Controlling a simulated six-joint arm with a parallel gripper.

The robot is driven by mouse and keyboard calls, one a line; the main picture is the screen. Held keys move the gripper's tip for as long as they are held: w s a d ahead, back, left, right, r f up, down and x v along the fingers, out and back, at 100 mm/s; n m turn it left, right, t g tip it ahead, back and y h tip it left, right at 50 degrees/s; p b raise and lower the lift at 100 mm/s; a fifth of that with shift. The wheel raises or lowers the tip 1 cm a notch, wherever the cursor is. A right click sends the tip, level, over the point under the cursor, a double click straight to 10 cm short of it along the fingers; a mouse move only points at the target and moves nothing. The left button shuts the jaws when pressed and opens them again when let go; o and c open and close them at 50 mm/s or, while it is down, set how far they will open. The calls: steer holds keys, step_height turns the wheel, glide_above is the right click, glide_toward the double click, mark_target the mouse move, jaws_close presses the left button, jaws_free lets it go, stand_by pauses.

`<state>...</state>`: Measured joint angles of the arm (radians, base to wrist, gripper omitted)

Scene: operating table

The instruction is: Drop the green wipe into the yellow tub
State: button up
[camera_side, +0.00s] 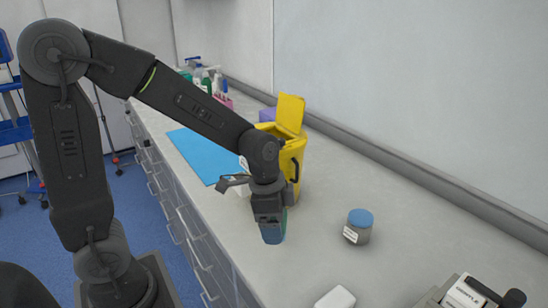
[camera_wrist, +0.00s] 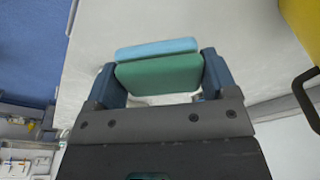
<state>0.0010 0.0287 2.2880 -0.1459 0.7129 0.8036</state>
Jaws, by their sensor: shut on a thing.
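My gripper (camera_side: 271,228) points down above the grey counter, in front of the yellow tub. In the wrist view my gripper (camera_wrist: 160,76) has its blue fingers shut on the two ends of the green wipe (camera_wrist: 160,74), a thick block. A light blue layer (camera_wrist: 156,48) runs along its far edge; I cannot tell whether it is part of the wipe. In the side view the green wipe (camera_side: 284,222) is mostly hidden by a finger. The yellow tub (camera_side: 291,165) stands upright with its lid raised, partly behind my arm; its edge (camera_wrist: 304,22) shows at the wrist view's top right.
A grey jar with a blue lid (camera_side: 358,226) stands right of my gripper. A white block (camera_side: 335,298) lies at the front. A blue mat (camera_side: 197,152) and several bottles (camera_side: 206,82) are farther back. A wall bounds the counter's right.

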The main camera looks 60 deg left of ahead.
step_height(320, 180, up, 27)
steer(key=w+a, duration=1.2)
steer(key=a, duration=0.5)
step_height(320, 180, down, 11)
steer(key=shift+s+d, duration=0.1)
steer(key=o, duration=0.8)
steer(key=shift+r, duration=0.15)
